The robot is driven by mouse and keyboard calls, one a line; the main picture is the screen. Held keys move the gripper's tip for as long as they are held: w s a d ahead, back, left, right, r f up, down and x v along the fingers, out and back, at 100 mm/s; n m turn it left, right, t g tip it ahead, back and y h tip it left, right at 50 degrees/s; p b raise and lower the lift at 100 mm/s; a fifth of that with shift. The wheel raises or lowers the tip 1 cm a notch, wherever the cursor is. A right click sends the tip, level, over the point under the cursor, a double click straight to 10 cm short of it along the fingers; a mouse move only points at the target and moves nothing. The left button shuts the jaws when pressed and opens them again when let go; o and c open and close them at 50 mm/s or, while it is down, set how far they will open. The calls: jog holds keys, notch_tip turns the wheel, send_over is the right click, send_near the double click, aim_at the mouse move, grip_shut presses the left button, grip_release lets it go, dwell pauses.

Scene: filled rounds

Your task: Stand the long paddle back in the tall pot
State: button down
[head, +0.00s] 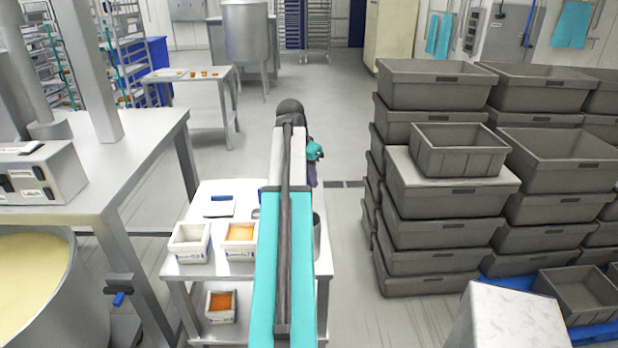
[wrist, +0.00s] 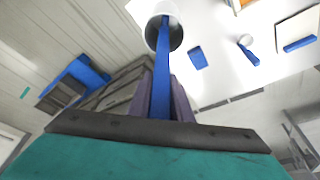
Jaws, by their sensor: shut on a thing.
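My gripper (wrist: 162,98) is shut on the long blue paddle (wrist: 161,70), whose shaft runs between the two purple-grey fingers in the wrist view. The paddle's far end lies across the mouth of the tall pot (wrist: 177,35); I cannot tell whether it is inside the pot or above it. In the head view the pot (head: 317,230) shows only as a grey strip beside my arm, on the steel table. My gripper (head: 312,173) is mostly hidden there behind my arm, and the paddle is hidden.
The table (head: 185,268) also holds a white tub (head: 190,240), a tub with orange contents (head: 240,235) and a blue-handled scraper (head: 220,206). Stacked grey crates (head: 440,230) stand close on the right. A large vat (head: 35,290) is at left. Floor shows between table and crates.

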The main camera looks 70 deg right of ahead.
jog(key=shift+f, duration=0.4)
dwell(0.3)
jog(key=c, duration=1.5)
grip_release()
jog(key=shift+a+r, duration=0.1)
jog(key=shift+r, duration=0.05)
jog(key=shift+b+v, duration=2.05)
jog(key=shift+v, duration=4.7)
